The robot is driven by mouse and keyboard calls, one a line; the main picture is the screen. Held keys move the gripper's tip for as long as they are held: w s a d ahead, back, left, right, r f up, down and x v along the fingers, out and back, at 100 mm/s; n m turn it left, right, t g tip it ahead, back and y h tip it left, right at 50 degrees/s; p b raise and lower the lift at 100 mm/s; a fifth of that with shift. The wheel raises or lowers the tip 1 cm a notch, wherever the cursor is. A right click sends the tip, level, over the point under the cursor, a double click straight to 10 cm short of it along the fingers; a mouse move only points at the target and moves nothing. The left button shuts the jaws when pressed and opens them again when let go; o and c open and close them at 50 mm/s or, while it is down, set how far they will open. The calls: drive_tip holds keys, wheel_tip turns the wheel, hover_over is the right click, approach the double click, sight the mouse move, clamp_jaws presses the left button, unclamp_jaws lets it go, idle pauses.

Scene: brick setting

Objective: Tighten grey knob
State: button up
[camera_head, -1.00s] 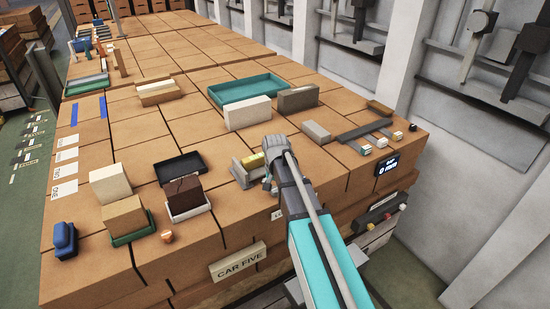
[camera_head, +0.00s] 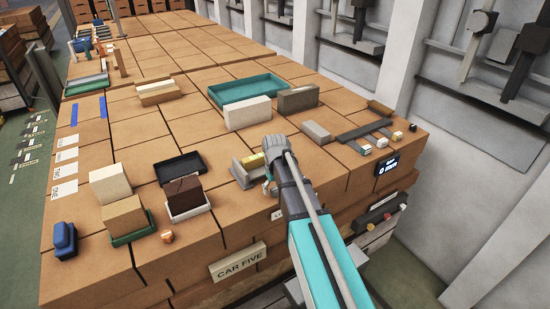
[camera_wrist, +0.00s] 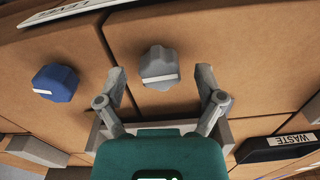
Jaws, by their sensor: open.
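The grey knob (camera_wrist: 160,68) shows in the wrist view, faceted with a pale stripe across its front. A blue knob (camera_wrist: 55,83) with a similar stripe sits to its left on the same brown face. My gripper (camera_wrist: 162,74) is open, with one finger on each side of the grey knob in the picture. I see gaps between the fingers and the knob, and cannot tell how far the tips reach along it. In the head view, my gripper (camera_head: 268,187) is low at the front of the brick-topped bench; the knobs cannot be made out there.
A grey holder with a yellow piece (camera_head: 248,164) stands close beside my gripper. A dark block in a white tray (camera_head: 190,211) is to the left. In the wrist view, a black bin labelled WASTE (camera_wrist: 265,154) is at the lower right.

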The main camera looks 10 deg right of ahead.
sight(275, 189)
drive_tip(key=n, duration=2.2)
wheel_tip(275, 189, up, 14)
drive_tip(key=p, duration=1.3)
drive_tip(key=shift+p, duration=0.4)
drive_tip(key=shift+f, duration=0.1)
idle(0.6)
